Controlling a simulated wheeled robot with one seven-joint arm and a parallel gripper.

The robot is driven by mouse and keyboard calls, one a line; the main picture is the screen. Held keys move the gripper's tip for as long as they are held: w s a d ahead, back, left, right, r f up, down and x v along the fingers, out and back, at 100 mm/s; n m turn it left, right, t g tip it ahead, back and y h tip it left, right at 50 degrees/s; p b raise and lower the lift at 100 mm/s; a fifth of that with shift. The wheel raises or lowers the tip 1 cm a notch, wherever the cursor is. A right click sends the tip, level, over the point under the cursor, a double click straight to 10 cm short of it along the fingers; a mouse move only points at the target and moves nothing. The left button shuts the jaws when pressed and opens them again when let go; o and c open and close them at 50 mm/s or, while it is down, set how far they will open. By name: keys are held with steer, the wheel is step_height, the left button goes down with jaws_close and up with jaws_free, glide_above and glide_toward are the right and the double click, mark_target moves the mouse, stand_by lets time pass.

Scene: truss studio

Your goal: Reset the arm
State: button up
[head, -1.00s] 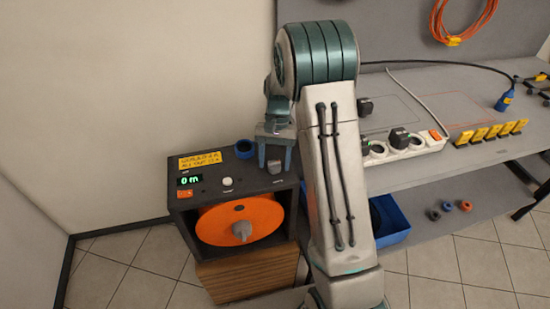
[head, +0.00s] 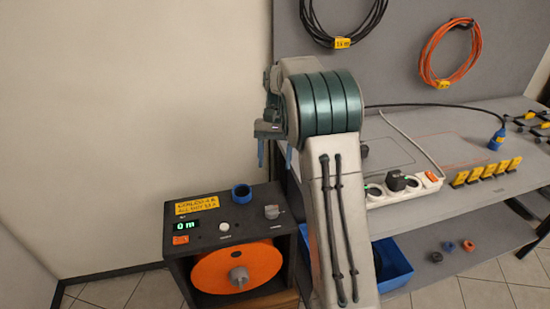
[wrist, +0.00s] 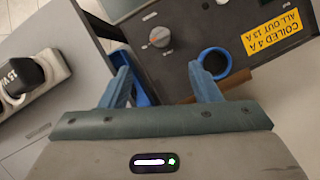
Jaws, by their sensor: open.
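My gripper (head: 275,155) hangs open and empty above the right side of the cable reel box, its blue fingers pointing down. It also shows in the wrist view (wrist: 162,85), with its two blue fingers spread apart and nothing between them. My arm rises in the middle of the head view and hides part of the bench. The reel box (head: 180,222) stands below my gripper, with an orange reel (head: 215,270) in its front. Its top carries a grey knob (head: 272,211), a blue ring (head: 241,193), a green display reading 0 m and a yellow label.
To the right is a grey bench (head: 440,200) with a white power strip (head: 415,190), several yellow clips (head: 487,171) and a blue connector (head: 497,139). A blue bin (head: 393,265) sits below. Coiled cables hang on the panel behind. The wall side at left is clear.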

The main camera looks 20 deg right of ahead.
stand_by(0.4)
steer(key=s+a+r+n+t, duration=0.1)
steer(key=s+r+t, duration=0.15)
steer(key=s, duration=0.35)
steer(key=s+a+r+n+t, duration=0.1)
steer(key=s+r, duration=0.2)
steer(key=s, duration=0.3)
steer(key=s+f+n+t+h, duration=0.1)
steer(key=s+f+n+t, duration=0.1)
steer(key=s, duration=1.2)
steer(key=shift+s+a+f+t+h, duration=0.15)
steer(key=shift+a+f+t+h, duration=0.1)
steer(key=shift+f+t+h, duration=0.3)
steer(key=shift+r, duration=0.1)
